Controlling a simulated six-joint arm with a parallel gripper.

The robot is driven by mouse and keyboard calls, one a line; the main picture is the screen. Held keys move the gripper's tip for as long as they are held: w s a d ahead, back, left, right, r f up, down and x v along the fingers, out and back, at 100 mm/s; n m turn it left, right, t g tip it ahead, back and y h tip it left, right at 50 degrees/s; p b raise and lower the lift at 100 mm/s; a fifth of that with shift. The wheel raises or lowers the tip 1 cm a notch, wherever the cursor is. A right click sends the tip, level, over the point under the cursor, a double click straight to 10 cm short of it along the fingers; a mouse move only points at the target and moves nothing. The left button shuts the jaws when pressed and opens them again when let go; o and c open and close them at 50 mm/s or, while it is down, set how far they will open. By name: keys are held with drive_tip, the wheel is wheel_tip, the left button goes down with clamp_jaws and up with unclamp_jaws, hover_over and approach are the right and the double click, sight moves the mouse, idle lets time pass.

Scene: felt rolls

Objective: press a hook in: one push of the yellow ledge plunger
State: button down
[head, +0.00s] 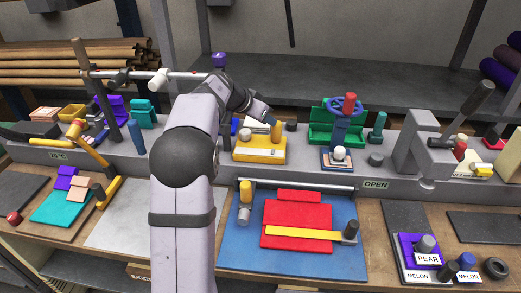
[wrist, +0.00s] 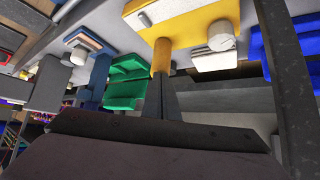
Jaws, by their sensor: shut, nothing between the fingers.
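The yellow ledge plunger is a short yellow-orange post (head: 276,131) standing at the back of a yellow block (head: 258,156) on the grey ledge. In the wrist view the post (wrist: 161,56) stands out from the yellow block (wrist: 205,17), right at the tips of my gripper (wrist: 162,82). My gripper (head: 268,119) is shut and empty, its fingers together, and in the head view it is close beside the post's top. I cannot tell whether the tips touch it. No hook can be made out clearly at the block.
A green holder (head: 325,128) and a blue handwheel (head: 345,108) with a red knob stand right of the yellow block. A grey press (head: 425,150) is further right. Below lies a blue board (head: 290,262) with red felt and a yellow bar.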

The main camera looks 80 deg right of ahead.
drive_tip(key=shift+f+b, duration=1.35)
drive_tip(key=shift+f, duration=0.05)
drive_tip(key=shift+r, duration=0.1)
drive_tip(key=shift+r+p, duration=0.95)
drive_tip(key=shift+r, duration=0.5)
wheel_tip(320, 180, up, 5)
drive_tip(key=p, duration=0.3)
drive_tip(key=shift+p, duration=0.3)
drive_tip(key=shift+r, duration=0.1)
drive_tip(key=b+v, duration=0.2)
drive_tip(key=v, duration=0.5)
